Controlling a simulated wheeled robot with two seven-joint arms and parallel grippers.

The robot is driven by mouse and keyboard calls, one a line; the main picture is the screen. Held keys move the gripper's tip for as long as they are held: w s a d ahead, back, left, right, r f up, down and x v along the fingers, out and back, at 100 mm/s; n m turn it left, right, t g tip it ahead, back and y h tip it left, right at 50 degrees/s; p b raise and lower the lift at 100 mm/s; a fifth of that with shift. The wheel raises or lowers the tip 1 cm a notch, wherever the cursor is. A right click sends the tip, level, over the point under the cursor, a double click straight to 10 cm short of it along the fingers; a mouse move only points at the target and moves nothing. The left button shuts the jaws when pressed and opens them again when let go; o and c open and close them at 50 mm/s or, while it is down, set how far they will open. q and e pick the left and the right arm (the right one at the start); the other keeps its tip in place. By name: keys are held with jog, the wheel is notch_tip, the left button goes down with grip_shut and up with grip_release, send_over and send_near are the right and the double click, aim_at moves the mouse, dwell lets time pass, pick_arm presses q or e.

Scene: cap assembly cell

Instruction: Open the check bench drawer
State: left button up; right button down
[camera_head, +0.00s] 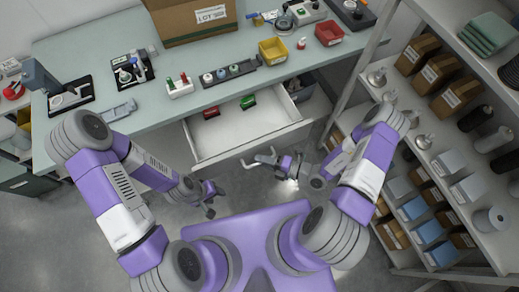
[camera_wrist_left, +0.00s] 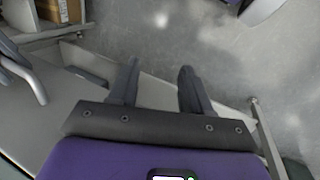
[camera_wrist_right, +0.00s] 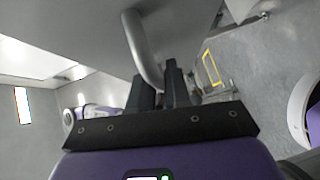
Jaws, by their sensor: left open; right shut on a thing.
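The check bench drawer (camera_head: 245,141) is pulled out from the bench front, showing its pale inside. A red item (camera_head: 211,112) and a green item (camera_head: 248,102) lie in it at the back. Its metal bar handle (camera_head: 262,158) is on the drawer front. My right gripper (camera_head: 287,164) is shut on this handle; the right wrist view shows the bar (camera_wrist_right: 139,45) running down to the closed fingers (camera_wrist_right: 162,84). My left gripper (camera_head: 212,198) is open and empty, in front of the drawer's left side and apart from it. Its spread fingers show in the left wrist view (camera_wrist_left: 157,82).
The bench top (camera_head: 110,50) carries a cardboard box (camera_head: 194,20), a yellow bin (camera_head: 273,50), a red bin (camera_head: 329,33) and several small fixtures. A shelf rack (camera_head: 470,130) with boxes and bottles stands close on the right. Open floor lies at the lower left.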

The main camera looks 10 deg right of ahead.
pick_arm(q)
jog(key=shift+s+r, duration=0.1)
jog(key=shift+s, duration=0.35)
pick_arm(e)
jog(key=shift+s+d, duration=0.2)
jog(key=shift+s, duration=0.85)
jog(key=c, duration=1.2)
grip_release()
jog(key=shift+d, duration=0.1)
pick_arm(q)
jog(key=shift+r+p, duration=0.2)
jog(key=shift+p, duration=0.1)
pick_arm(e)
jog(key=v, duration=0.7)
jog(key=shift+s, duration=0.15)
jog(key=shift+d+r, duration=0.1)
